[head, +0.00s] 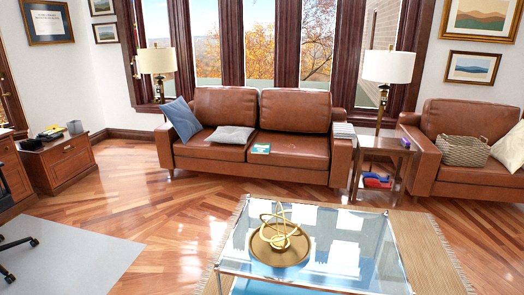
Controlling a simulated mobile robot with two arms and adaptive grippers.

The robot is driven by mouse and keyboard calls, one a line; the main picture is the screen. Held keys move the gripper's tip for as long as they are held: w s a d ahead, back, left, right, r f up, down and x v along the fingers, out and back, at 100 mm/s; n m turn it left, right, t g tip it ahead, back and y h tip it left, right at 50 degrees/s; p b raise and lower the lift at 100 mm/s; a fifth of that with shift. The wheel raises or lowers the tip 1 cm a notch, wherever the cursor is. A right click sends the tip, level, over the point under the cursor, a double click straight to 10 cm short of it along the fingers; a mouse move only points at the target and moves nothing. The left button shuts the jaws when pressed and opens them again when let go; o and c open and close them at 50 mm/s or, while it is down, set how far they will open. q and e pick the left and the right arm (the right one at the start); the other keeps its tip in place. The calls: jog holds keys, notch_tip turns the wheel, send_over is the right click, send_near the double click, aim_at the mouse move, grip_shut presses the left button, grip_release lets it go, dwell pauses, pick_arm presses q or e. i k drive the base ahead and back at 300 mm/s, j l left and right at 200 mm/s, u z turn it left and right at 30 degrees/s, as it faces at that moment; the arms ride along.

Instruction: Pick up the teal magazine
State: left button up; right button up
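A small flat teal item (260,149), which looks like a magazine or thin book with a pale patch on its cover, lies on the seat of the brown leather sofa (295,150), near the middle. It lies to the right of the grey cushion (230,135). Nothing covers it, but it is too small to read. Neither of my grippers is in view.
A glass coffee table (330,225) with a gold ring sculpture (279,232) stands on a rug in front of the sofa. A side table (384,145) with a lamp stands between the sofa and an armchair (470,175). Wood floor (165,200) at left is clear.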

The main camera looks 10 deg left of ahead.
aim_at(258, 148)
jog(key=i+j+u, duration=0.25)
jog(key=j, duration=0.2)
jog(key=i+j+u, duration=0.25)
jog(key=j, duration=0.15)
jog(key=i+j+u, duration=0.6)
jog(key=u, duration=0.25)
jog(key=i+u, duration=0.45)
jog(key=i+j+z, duration=0.15)
jog(key=i, duration=0.4)
jog(key=i+j+z, duration=0.15)
jog(key=i, duration=0.35)
jog(key=i+l+z, duration=0.2)
jog(key=i+z, duration=1.15)
jog(key=k+j, duration=0.05)
jog(key=k, duration=0.05)
